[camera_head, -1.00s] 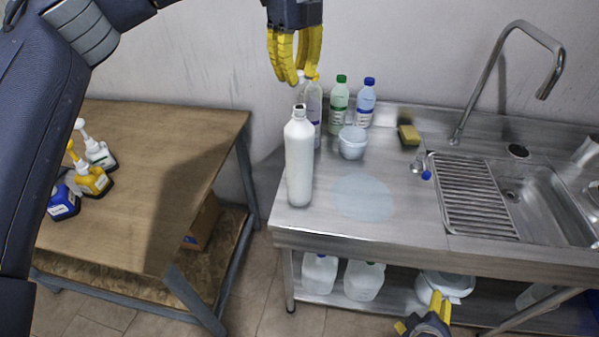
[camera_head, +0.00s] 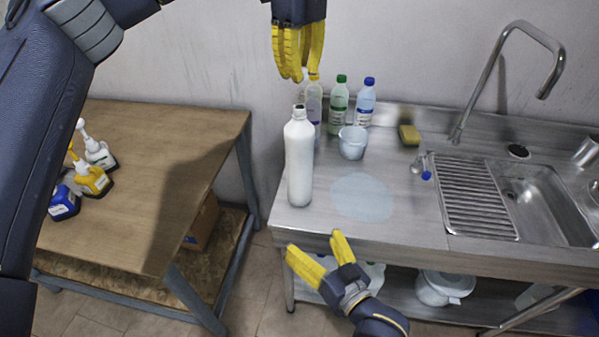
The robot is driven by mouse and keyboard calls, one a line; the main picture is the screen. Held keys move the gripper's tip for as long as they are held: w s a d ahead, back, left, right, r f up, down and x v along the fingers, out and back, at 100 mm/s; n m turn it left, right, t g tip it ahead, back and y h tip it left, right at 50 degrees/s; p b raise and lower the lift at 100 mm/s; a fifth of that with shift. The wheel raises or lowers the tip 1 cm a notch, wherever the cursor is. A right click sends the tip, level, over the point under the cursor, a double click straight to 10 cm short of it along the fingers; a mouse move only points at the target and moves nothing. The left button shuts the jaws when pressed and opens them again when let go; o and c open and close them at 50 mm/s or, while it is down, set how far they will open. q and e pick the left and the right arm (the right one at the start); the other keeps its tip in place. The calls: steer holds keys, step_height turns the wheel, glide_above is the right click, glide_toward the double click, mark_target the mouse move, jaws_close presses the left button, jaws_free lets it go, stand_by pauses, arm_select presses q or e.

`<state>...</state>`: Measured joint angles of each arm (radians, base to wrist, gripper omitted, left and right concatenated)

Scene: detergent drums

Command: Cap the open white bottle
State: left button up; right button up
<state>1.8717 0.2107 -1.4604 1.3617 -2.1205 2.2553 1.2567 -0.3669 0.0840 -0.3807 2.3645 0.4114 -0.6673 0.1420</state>
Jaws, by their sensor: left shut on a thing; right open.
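The white bottle (camera_head: 299,163) stands upright near the left front edge of the steel counter. Its narrow mouth is open, with a dark hole at the top. My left gripper (camera_head: 297,76) is above the bottle's mouth, fingers pointing down, apart from the bottle. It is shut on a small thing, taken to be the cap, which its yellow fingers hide. My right gripper (camera_head: 315,252) is open and empty, low in front of the counter's front edge, below and a little right of the white bottle.
Behind the white bottle stand a clear bottle (camera_head: 313,108), a green-capped bottle (camera_head: 338,107), a blue-capped bottle (camera_head: 365,103) and a small tub (camera_head: 352,143). A sponge (camera_head: 409,135) and sink (camera_head: 530,195) are right. A wooden table (camera_head: 150,190) with pump bottles is left.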

steer(key=w+a+r+m+t+h, duration=0.1)
steer(key=a+r+m+t, duration=0.1)
steer(key=r+m+t, duration=0.65)
steer(key=w+a+r+m+t+h, duration=0.1)
steer(key=a+r+m+t+h, duration=0.15)
steer(key=r+m, duration=0.95)
steer(key=w+f+m+g+h, duration=0.3)
steer(key=f+m, duration=0.3)
steer(key=m, duration=0.4)
steer(key=w+a+f+m+g+h, duration=0.1)
steer(key=w+f+m+g+h, duration=0.2)
steer(key=f+m, duration=0.4)
steer(key=m+g+h, duration=0.1)
steer(key=m+h, duration=0.1)
steer(key=m, duration=0.1)
steer(key=shift+f+m, duration=0.15)
steer(key=shift+m, duration=0.2)
